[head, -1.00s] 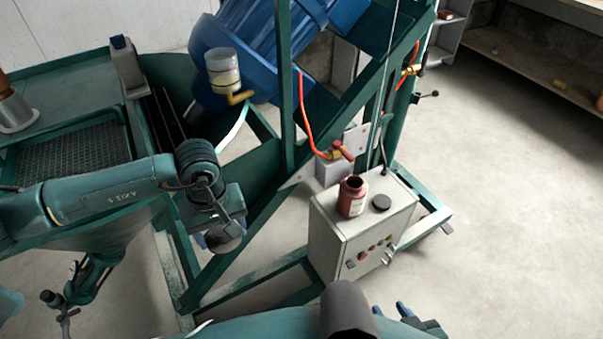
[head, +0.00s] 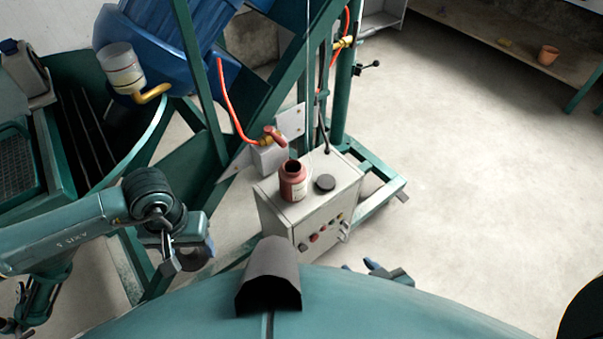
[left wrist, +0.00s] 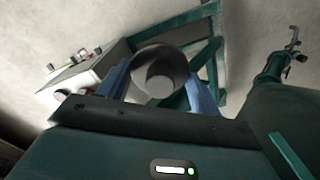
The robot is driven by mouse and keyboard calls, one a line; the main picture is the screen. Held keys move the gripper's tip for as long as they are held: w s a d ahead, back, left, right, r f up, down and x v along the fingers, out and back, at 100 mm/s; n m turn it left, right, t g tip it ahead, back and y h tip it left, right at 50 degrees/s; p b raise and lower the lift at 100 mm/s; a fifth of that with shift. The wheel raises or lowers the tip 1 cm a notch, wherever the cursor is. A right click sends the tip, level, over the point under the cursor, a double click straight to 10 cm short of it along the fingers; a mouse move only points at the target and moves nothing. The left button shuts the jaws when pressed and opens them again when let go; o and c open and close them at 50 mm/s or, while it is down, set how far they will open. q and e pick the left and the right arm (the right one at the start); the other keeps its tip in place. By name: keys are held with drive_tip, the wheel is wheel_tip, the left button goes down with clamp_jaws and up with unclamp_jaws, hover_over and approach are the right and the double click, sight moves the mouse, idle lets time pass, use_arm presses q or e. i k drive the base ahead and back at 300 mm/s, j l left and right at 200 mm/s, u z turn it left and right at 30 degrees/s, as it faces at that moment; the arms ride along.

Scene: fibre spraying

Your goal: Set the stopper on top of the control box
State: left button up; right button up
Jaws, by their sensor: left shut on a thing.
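The control box (head: 277,217) is a pale grey cabinet with knobs and buttons on its front. It also shows at the upper left of the left wrist view (left wrist: 88,75). My left gripper (head: 183,258) hangs left of the box, apart from it. It is shut on a dark grey round piece, which I take for the stopper (left wrist: 158,82), between its blue fingers in the left wrist view. In the head view the stopper is hard to make out. My right gripper (head: 378,270) is partly hidden at the lower middle; its opening is unclear.
Behind the box are an orange hose (head: 229,103) and green frame posts. The top's right part is bare. Open floor lies to the right.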

sight(334, 167)
drive_tip(key=i+l+u, duration=0.15)
drive_tip(key=l, duration=0.45)
drive_tip(key=i+l+u, duration=0.1)
drive_tip(key=l, duration=0.5)
drive_tip(key=i+l+u, duration=0.15)
drive_tip(key=l, duration=0.45)
drive_tip(key=i+l+u, duration=0.15)
drive_tip(key=l, duration=0.5)
drive_tip(key=i+l+u, duration=0.15)
drive_tip(key=l, duration=0.5)
drive_tip(key=i, duration=0.45)
